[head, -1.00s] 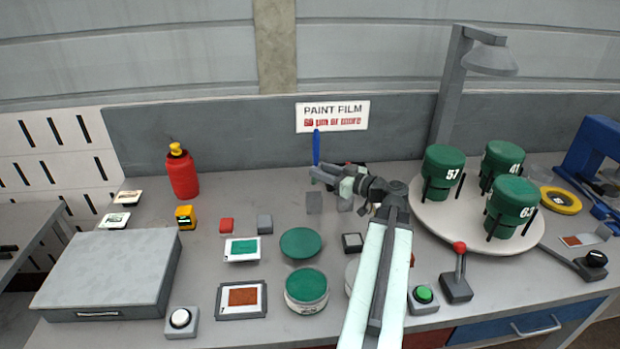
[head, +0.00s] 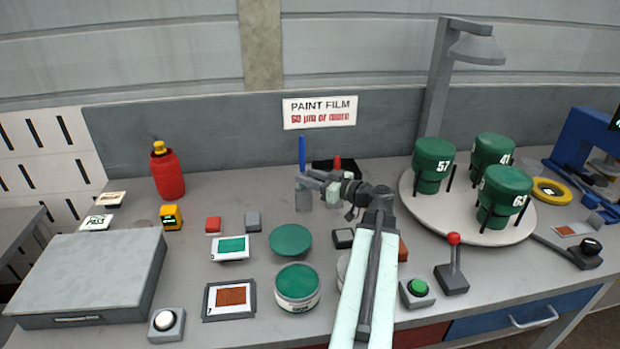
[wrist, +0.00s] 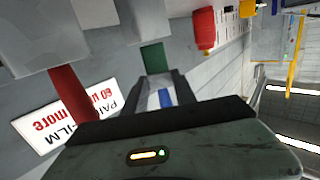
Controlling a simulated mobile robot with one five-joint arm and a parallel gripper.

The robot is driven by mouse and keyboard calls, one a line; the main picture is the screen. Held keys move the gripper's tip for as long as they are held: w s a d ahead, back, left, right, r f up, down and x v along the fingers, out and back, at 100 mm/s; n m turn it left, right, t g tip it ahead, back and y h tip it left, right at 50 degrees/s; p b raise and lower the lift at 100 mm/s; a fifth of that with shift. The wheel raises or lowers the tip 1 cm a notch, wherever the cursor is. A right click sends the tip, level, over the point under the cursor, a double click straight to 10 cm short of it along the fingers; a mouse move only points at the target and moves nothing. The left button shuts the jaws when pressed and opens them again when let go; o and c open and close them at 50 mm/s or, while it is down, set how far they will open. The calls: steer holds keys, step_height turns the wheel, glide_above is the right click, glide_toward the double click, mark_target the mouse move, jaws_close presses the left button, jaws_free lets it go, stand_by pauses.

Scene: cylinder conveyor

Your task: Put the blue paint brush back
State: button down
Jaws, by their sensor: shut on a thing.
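The blue paint brush (head: 302,152) stands nearly upright in my gripper (head: 304,182), its handle pointing up in front of the back panel. In the wrist view the blue handle (wrist: 165,97) shows between the fingers, which are shut on it. A green piece (wrist: 152,57) lies beyond the fingertips in line with the brush and looks like its head. A grey holder block (head: 303,200) stands right below my gripper; it also shows in the wrist view (wrist: 145,20). The green piece appears close to this block; whether they touch I cannot tell.
A red brush (head: 337,163) stands close on the right, over a second grey block (head: 333,198). A red bottle (head: 167,174) is at the left, and a turntable (head: 408,205) with green cups at the right.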

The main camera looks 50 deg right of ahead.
steer(key=shift+f, duration=0.25)
steer(key=c, duration=1)
jaws_free()
steer(key=shift+r, duration=0.15)
steer(key=shift+s+r+p, duration=0.45)
steer(key=shift+r+p, duration=0.25)
steer(key=shift+p, duration=0.05)
steer(key=s+d, duration=0.1)
steer(key=s, duration=1)
steer(key=shift+r, duration=0.3)
steer(key=shift+d+p, duration=0.1)
steer(key=shift+p, duration=0.2)
